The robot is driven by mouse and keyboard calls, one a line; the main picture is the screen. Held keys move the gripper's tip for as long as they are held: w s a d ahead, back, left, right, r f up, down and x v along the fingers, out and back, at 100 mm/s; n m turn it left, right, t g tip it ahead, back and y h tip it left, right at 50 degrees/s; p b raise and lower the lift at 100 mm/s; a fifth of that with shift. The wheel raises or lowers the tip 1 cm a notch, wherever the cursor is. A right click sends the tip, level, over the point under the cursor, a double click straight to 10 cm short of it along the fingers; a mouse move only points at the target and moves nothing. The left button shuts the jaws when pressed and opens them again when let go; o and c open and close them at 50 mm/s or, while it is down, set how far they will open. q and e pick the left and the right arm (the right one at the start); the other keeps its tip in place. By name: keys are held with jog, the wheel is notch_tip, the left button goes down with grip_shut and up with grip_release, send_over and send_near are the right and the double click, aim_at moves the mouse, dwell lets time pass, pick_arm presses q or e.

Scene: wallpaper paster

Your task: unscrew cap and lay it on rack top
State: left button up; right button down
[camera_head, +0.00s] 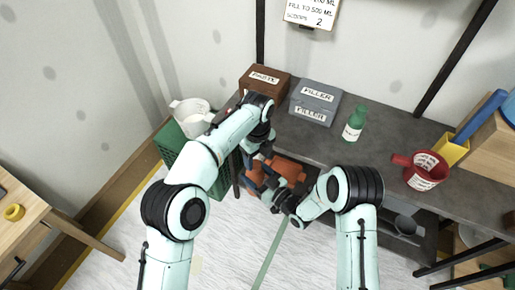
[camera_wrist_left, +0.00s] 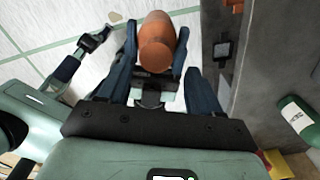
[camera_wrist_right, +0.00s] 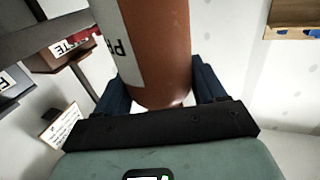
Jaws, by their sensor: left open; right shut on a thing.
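A brown-orange bottle (camera_wrist_right: 155,45) with a white label reading "PA" is held between the fingers of my right gripper (camera_wrist_right: 157,88). In the left wrist view its rounded brown end (camera_wrist_left: 155,52) faces me; I cannot make out a separate cap there. My left gripper (camera_wrist_left: 160,82) is open, with its blue fingers spread wide on either side of that end and nothing gripped. In the head view both grippers are close together in front of the rack, and they partly hide the bottle. The grey rack top (camera_head: 388,142) lies behind them.

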aim_at(255, 178)
pick_arm(q)
jog(key=shift+f, duration=1.5)
jog(key=c, duration=1.1)
jog(key=shift+d+r, duration=0.1)
